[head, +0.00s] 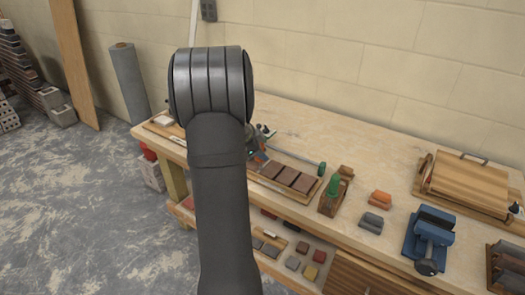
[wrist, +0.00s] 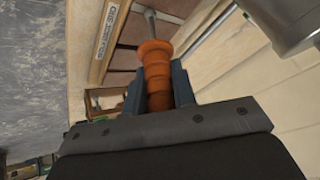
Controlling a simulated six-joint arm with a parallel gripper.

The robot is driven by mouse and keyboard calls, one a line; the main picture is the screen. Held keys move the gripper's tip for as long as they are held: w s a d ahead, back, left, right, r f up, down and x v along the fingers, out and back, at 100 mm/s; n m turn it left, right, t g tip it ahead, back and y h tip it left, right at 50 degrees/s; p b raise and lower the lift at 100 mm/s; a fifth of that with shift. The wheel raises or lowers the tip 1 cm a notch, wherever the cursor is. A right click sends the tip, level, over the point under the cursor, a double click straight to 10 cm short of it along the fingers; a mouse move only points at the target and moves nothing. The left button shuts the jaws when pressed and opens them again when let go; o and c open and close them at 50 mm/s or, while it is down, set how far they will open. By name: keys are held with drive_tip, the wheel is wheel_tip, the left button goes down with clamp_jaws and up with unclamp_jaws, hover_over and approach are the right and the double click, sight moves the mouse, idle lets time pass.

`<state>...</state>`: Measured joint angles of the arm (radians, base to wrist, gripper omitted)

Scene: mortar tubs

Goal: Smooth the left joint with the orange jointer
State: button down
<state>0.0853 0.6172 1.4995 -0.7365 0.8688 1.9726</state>
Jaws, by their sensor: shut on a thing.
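In the wrist view my gripper (wrist: 157,88) is shut on the ribbed orange handle of the jointer (wrist: 154,58). Its thin metal rod (wrist: 149,16) runs up from the handle over the brown bricks (wrist: 130,28). A pale strip lies between bricks near the rod; I cannot tell whether the rod touches it. The working tip is out of view. In the head view my arm hides the gripper, the jointer and the left part of the brick row. Several brown bricks (head: 285,176) show on the bench right of my arm.
A wooden strip with dark lettering (wrist: 104,42) borders the bricks. The bench's back strip is clear.

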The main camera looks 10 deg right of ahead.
drive_tip(key=shift+s+a, duration=0.25)
drive_tip(key=shift+s+a, duration=0.1)
drive_tip(key=shift+s+a+f, duration=0.1)
drive_tip(key=shift+s+a, duration=0.3)
idle(0.3)
drive_tip(key=shift+w+d, duration=0.5)
idle(0.4)
drive_tip(key=shift+w+d, duration=0.5)
drive_tip(key=shift+d, duration=0.05)
